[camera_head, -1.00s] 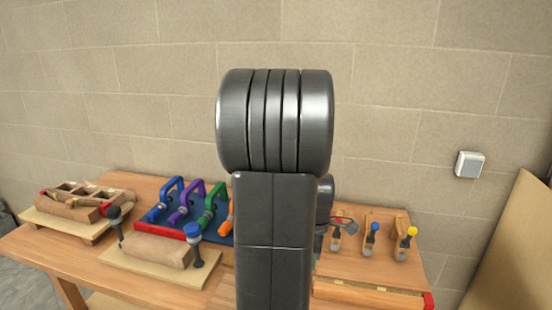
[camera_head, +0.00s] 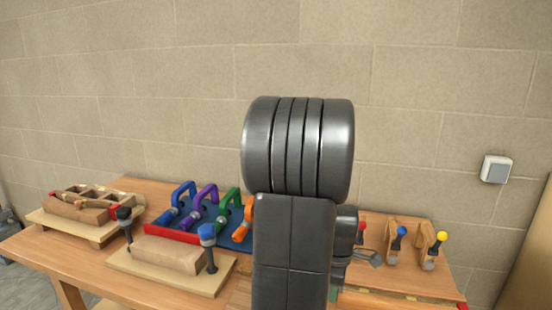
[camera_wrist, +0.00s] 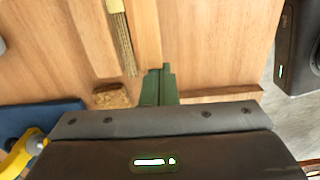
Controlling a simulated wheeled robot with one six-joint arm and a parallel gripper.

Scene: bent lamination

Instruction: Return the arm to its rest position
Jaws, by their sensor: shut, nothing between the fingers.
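My arm (camera_head: 295,150) rises dark in the middle of the head view and covers part of the workbench. My gripper shows in the wrist view as two green fingers (camera_wrist: 159,86), shut together with nothing between them. They are above the wooden bench top (camera_wrist: 210,55). In the head view the gripper is mostly hidden behind my arm.
The bench (camera_head: 95,275) holds a blue tray (camera_head: 160,234) of coloured clamps, a wooden block on a board (camera_head: 170,257) and a wooden box (camera_head: 75,210). Several coloured-knobbed tools (camera_head: 400,245) stand at right. A brush (camera_wrist: 122,42) lies near the fingers.

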